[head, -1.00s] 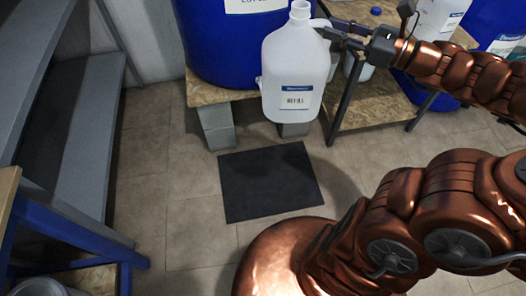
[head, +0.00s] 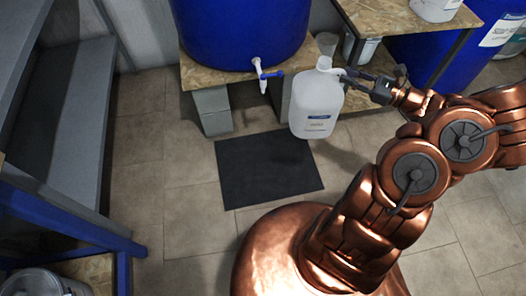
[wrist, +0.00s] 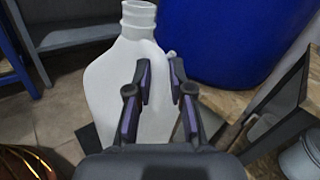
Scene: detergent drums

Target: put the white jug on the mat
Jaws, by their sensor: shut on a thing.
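The white jug (head: 316,104) has a label and an open neck. In the head view it hangs upright, in front of the wooden stand and overlapping the far right part of the mat in the picture. My gripper (head: 347,80) is shut on the jug's handle from the right. In the wrist view the jug (wrist: 125,85) fills the left middle, with my gripper's fingers (wrist: 160,85) at its handle. The black mat (head: 265,175) lies flat and bare on the tiled floor. The jug seems to be held above the floor; its exact height is hard to tell.
A blue drum (head: 240,30) with a blue-and-white tap (head: 264,74) stands on a wooden stand (head: 205,75) behind the mat. A grey shelf (head: 65,130) and blue frame (head: 70,225) are at left. A wooden table (head: 390,25) stands at right. Floor left of the mat is clear.

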